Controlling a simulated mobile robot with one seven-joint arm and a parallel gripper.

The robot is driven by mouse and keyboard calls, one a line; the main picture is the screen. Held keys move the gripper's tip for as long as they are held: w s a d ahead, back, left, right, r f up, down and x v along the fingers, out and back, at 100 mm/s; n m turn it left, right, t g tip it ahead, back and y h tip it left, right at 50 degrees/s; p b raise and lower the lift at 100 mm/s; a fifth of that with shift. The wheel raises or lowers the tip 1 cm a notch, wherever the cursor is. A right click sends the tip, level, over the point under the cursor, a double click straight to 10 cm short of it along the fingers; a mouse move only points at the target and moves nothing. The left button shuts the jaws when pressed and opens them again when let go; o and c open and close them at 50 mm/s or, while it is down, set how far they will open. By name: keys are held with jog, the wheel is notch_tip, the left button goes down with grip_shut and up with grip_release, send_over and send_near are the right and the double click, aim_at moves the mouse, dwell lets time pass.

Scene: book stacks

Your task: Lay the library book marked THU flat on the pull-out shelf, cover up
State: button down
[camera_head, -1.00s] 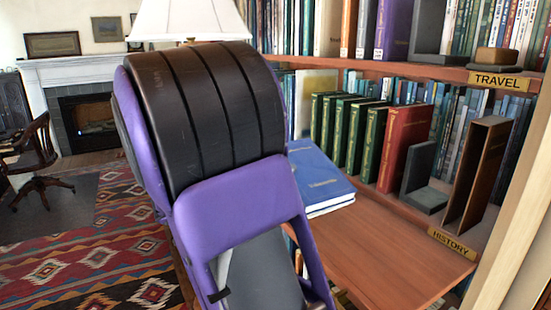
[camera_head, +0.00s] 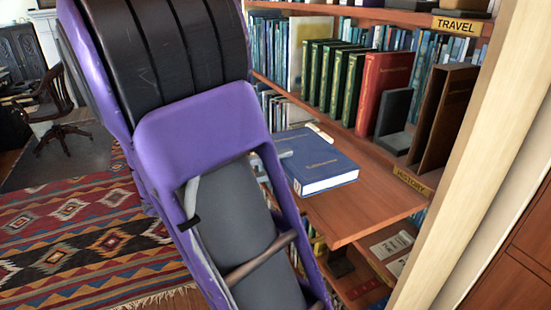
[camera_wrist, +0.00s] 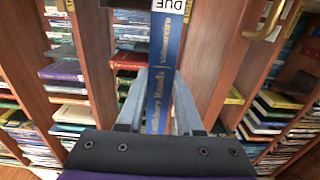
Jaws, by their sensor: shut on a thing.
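The blue book (camera_head: 318,160) lies roughly level, cover up, over the left part of the wooden pull-out shelf (camera_head: 365,205). I cannot tell whether it touches the shelf. Gold lettering shows on its cover, and its white page edge faces the front. In the wrist view its blue spine (camera_wrist: 161,75) runs between the fingers of my gripper (camera_wrist: 158,90), which is shut on the book. A white label at the spine's top is cut by the frame, and I cannot surely read it. In the head view my arm hides most of the gripper.
Green books (camera_head: 330,80), a red book (camera_head: 383,90) and a grey bookend (camera_head: 392,115) stand on the shelf behind. A brown upright holder (camera_head: 445,110) stands at right, above the HISTORY sign (camera_head: 412,182). The pull-out shelf's front right is bare.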

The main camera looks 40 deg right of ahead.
dwell(0.3)
notch_tip(320, 180, down, 6)
jog(key=b, duration=0.4)
jog(key=shift+f+b, duration=0.25)
jog(key=shift+b, duration=0.1)
jog(key=shift+f, duration=0.2)
dwell(0.5)
jog(key=shift+c, duration=2.4)
grip_release()
jog(key=v, duration=0.7)
